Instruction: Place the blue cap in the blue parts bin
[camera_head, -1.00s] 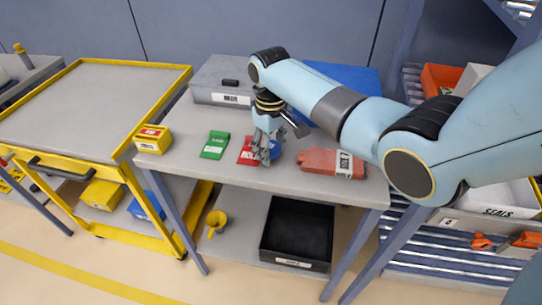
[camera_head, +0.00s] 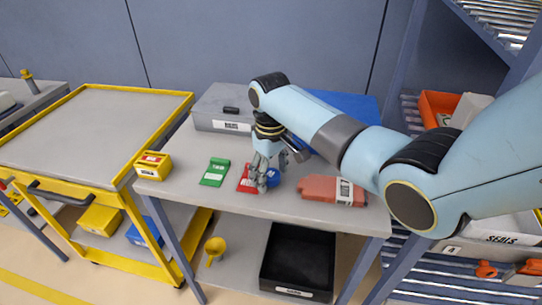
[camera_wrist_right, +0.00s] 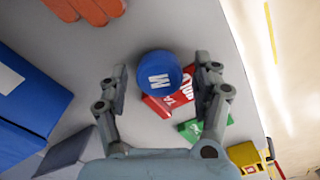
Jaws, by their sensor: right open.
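The blue cap (camera_head: 273,179) is a round disc with a white mark on the grey workbench, partly hidden by my right gripper (camera_head: 263,183) in the head view. In the right wrist view the cap (camera_wrist_right: 158,72) lies between the two spread fingers of my right gripper (camera_wrist_right: 162,70), with gaps on both sides. That gripper is open and empty, pointing down. A large blue bin or box (camera_head: 345,103) stands at the bench's back, partly behind my arm; a blue box (camera_wrist_right: 32,97) with a white label shows at left in the wrist view. My left gripper is out of view.
A red packet (camera_head: 246,182) lies right beside the cap, with a green packet (camera_head: 215,172) further left. Orange-red gloves (camera_head: 330,190) lie to the right. A grey case (camera_head: 222,108) and a yellow box (camera_head: 153,165) also stand on the bench.

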